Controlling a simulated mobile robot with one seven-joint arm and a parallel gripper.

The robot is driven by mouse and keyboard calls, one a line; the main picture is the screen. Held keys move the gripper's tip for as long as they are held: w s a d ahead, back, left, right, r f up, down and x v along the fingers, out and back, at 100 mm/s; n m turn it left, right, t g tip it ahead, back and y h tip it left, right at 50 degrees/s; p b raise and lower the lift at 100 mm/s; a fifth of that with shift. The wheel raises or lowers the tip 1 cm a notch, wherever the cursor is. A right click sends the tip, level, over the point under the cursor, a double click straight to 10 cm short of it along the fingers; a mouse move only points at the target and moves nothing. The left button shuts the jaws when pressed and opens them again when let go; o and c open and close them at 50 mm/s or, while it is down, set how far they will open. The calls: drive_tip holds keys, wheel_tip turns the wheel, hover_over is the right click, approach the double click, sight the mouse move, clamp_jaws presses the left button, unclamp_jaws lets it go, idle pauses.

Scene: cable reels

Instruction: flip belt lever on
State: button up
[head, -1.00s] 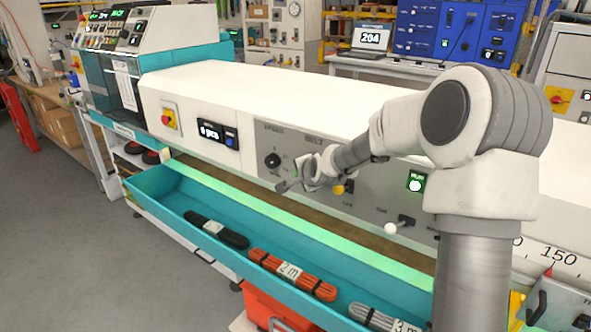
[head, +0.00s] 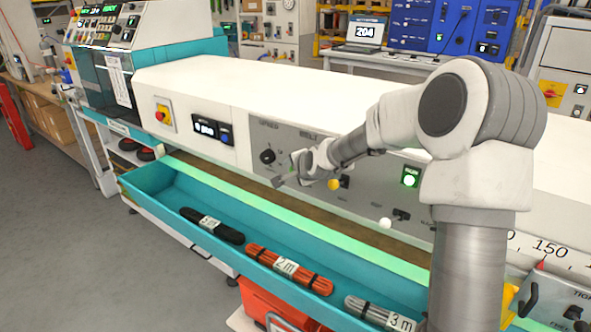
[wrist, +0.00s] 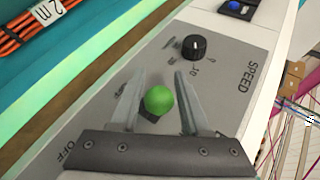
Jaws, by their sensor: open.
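The belt lever shows in the wrist view as a round green knob (wrist: 158,100) on the grey panel. The knob appears between the two fingers of my gripper (wrist: 158,78), which is open. A narrow gap shows on each side, so the fingers do not clasp it. The knob hides the lever's shaft. An "OFF" label is at the lower left, beside the gripper's base, and another label is partly covered by a finger. In the head view my gripper (head: 284,176) is at the panel below the "BELT" lettering and mostly hides the lever.
A black speed knob (head: 267,156) is left of my gripper. A yellow knob (head: 334,185) and a white-knobbed lever (head: 386,223) are to its right, with a lit green button (head: 409,177). The teal trough (head: 160,188) with cable bundles runs below the panel.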

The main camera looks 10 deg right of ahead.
drive_tip(key=p+v, duration=0.7)
drive_tip(key=v, duration=1)
drive_tip(key=shift+r, duration=0.2)
drive_tip(key=shift+a+f, duration=0.1)
